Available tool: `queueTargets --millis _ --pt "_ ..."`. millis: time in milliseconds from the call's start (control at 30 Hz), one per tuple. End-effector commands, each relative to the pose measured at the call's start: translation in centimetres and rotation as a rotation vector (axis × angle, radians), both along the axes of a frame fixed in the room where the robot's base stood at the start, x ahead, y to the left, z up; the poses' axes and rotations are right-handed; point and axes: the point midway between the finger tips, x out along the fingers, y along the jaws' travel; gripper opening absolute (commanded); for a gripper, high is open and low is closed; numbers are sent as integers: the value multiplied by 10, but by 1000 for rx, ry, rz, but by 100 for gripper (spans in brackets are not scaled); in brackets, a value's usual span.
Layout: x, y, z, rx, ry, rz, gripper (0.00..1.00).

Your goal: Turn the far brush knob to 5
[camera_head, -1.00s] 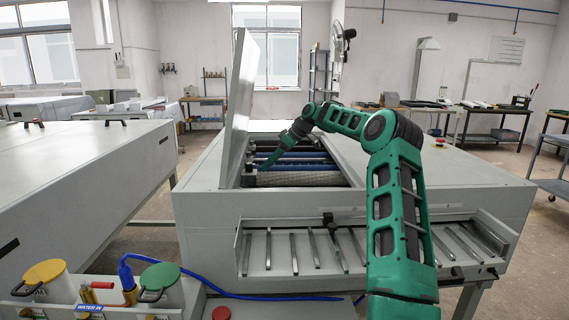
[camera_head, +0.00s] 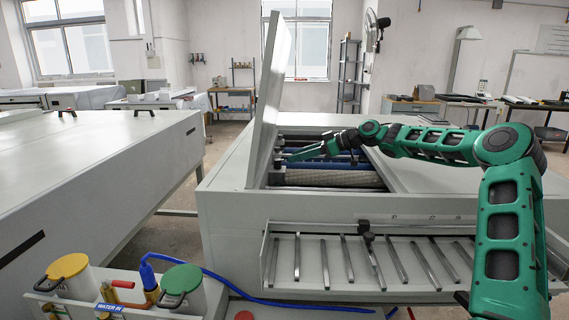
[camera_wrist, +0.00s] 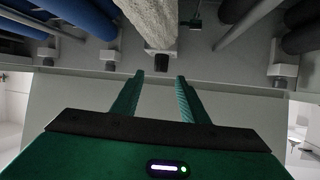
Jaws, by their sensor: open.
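In the wrist view, a black square-ended knob (camera_wrist: 157,64) sits at the end of a pale, fuzzy brush roller (camera_wrist: 151,22). My gripper (camera_wrist: 160,75) is open, and its two green fingers point at this knob. The knob appears centred just beyond the fingertips, not visibly gripped. No number shows on it. In the head view, my gripper (camera_head: 291,157) reaches over the rollers beside the raised lid (camera_head: 266,100) of the plate processor (camera_head: 225,205). The knob cannot be made out there.
In the wrist view, blue rollers (camera_wrist: 72,12) and small grey blocks (camera_wrist: 108,58) flank the brush. A metal rod (camera_wrist: 246,22) runs at right. The processor's inner wall (camera_wrist: 75,85) lies close under the fingers. The raised lid stands close to my gripper in the head view.

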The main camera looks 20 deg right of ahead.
Motion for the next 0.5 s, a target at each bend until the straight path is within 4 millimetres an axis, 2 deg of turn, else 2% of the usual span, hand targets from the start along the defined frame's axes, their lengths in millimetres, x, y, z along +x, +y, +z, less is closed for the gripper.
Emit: queueTargets --millis 33,200,500 --pt "4 11 -4 1 1 5 40" --pt "16 33 -15 0 2 4 40" --pt "28 54 -24 -1 0 2 40"
